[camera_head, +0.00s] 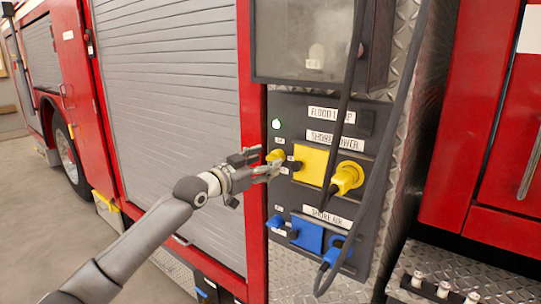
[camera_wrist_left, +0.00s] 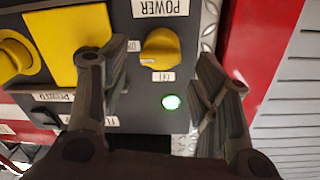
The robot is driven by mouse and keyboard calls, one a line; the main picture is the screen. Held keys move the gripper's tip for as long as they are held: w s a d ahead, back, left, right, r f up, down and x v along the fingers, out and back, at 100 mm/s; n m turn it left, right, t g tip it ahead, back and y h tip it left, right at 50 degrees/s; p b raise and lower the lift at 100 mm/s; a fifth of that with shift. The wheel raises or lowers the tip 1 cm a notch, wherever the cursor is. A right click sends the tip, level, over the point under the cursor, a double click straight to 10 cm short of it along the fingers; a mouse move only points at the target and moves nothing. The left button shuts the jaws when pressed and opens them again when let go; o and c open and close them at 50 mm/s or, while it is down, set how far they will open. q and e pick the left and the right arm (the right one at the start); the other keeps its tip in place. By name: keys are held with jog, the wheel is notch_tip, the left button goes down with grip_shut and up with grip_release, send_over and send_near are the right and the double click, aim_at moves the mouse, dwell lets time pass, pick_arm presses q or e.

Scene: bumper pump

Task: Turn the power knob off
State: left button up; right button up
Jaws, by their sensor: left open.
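The yellow power knob (camera_head: 275,155) is on the dark panel of the fire truck, at the left of the shore power row. My left gripper (camera_head: 264,164) is open in front of the panel, beside the knob, and its fingers partly overlap the knob's lower part in the head view. In the left wrist view, the knob (camera_wrist_left: 160,46) shows between the two spread fingers of the left gripper (camera_wrist_left: 160,62), a little beyond the tips. No contact is visible. My right gripper is in neither view.
A green light (camera_head: 276,124) glows above the knob. A yellow cover (camera_head: 311,164) and yellow plug (camera_head: 347,178) are to its right, with a blue shore air set (camera_head: 307,235) below. Black cables (camera_head: 346,105) hang before the panel. A grey shutter (camera_head: 170,90) lies left.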

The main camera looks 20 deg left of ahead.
aim_at(271, 159)
pick_arm(q)
jog(key=shift+x, duration=1.6)
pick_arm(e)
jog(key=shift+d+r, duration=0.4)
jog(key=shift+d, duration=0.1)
pick_arm(q)
jog(key=shift+c, duration=0.3)
jog(key=c, duration=1)
jog(key=shift+o, duration=0.2)
